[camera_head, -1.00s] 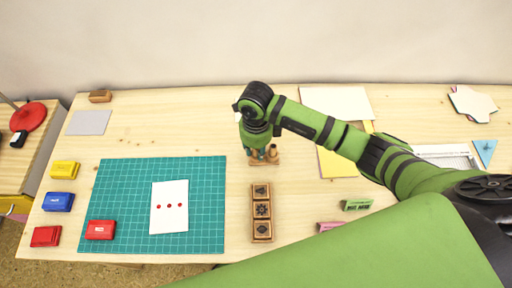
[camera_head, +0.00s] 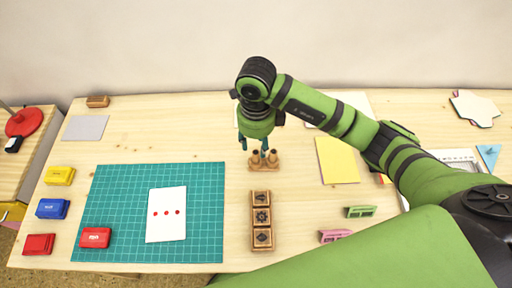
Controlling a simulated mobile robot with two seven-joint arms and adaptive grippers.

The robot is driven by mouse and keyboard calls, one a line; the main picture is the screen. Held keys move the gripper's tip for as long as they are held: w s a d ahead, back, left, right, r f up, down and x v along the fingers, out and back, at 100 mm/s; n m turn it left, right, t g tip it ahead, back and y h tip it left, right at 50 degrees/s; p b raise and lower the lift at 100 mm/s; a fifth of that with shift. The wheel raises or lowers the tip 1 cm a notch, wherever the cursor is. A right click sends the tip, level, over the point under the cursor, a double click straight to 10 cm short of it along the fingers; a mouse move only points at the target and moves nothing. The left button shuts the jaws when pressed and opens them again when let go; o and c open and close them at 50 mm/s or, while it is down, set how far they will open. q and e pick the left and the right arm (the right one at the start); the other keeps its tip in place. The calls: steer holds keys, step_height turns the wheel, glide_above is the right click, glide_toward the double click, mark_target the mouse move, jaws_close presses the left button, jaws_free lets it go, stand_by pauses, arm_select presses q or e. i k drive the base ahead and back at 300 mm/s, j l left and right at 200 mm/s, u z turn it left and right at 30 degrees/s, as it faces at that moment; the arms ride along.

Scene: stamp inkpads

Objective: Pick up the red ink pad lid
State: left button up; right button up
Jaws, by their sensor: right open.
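A red ink pad piece with a white label (camera_head: 95,238) lies on the lower left corner of the green cutting mat (camera_head: 205,215); it looks like the lid. A second red ink pad piece (camera_head: 39,244) lies on the wood just left of the mat; its label is not clear. My right gripper (camera_head: 257,145) points down, open, above and behind the wooden stamp stand (camera_head: 264,164), far to the right of the red pieces. Nothing shows between its fingers. My left gripper is not in view.
Blue (camera_head: 52,208) and yellow (camera_head: 60,175) ink pads stand at the left edge. A white card (camera_head: 166,225) with three red dots lies on the mat. A wooden stamp tray (camera_head: 261,205) lies right of the mat. The mat's upper part is clear.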

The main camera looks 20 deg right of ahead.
mark_target(91, 238)
steer(key=k, duration=1.5)
